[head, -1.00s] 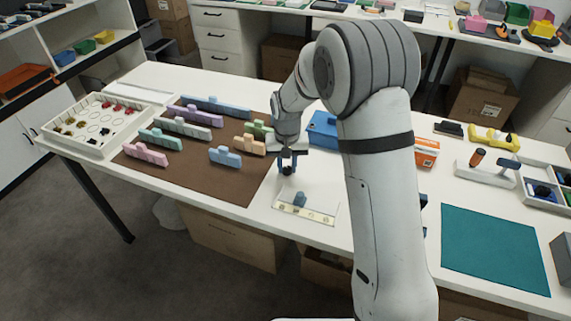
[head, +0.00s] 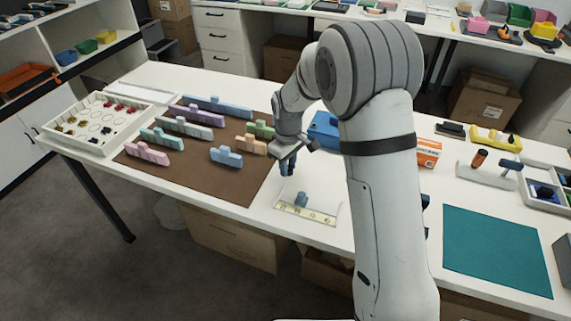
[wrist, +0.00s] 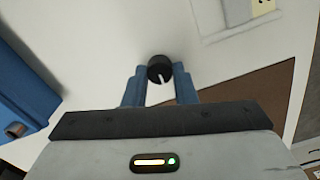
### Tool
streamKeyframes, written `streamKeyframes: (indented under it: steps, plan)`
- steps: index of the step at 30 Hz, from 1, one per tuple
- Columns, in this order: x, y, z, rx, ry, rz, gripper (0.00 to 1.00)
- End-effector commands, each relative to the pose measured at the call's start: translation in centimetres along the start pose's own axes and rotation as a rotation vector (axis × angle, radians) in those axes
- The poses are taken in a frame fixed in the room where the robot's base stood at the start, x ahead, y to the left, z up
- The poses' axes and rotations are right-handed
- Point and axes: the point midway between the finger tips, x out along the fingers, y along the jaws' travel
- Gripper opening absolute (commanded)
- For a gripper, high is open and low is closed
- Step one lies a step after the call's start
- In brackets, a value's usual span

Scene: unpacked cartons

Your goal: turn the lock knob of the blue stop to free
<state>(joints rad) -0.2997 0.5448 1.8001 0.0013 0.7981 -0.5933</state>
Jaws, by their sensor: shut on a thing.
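My gripper (head: 287,172) points down over the white table between the brown mat and a small white plate. In the wrist view its two blue fingers (wrist: 159,80) are shut on a round black knob (wrist: 158,63) with a white pointer line. The pointer line slants toward the bottom right of that view. The fingers hide the knob's sides, and what lies beneath it is unclear. I cannot read any lock or free mark.
The brown mat (head: 200,184) with several coloured blocks lies left of my gripper. A blue box (head: 322,124) stands close behind it and shows in the wrist view (wrist: 25,85). The white plate's marked strip (head: 318,216) lies near the table's front edge.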

Motion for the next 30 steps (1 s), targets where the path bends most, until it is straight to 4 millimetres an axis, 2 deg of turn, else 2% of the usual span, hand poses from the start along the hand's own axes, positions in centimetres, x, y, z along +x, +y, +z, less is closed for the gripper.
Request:
streamKeyframes:
  steps: [9,22,23,30]
  plan:
    - [-0.36,0.43,-0.14,-0.078,0.009,0.010,0.02]
    - [-0.40,0.54,-0.10,-0.084,0.009,0.011,0.02]
    - [-0.40,0.55,-0.09,-0.084,0.009,0.011,0.26]
    - [-0.24,0.38,-0.01,-0.083,0.005,0.007,0.46]
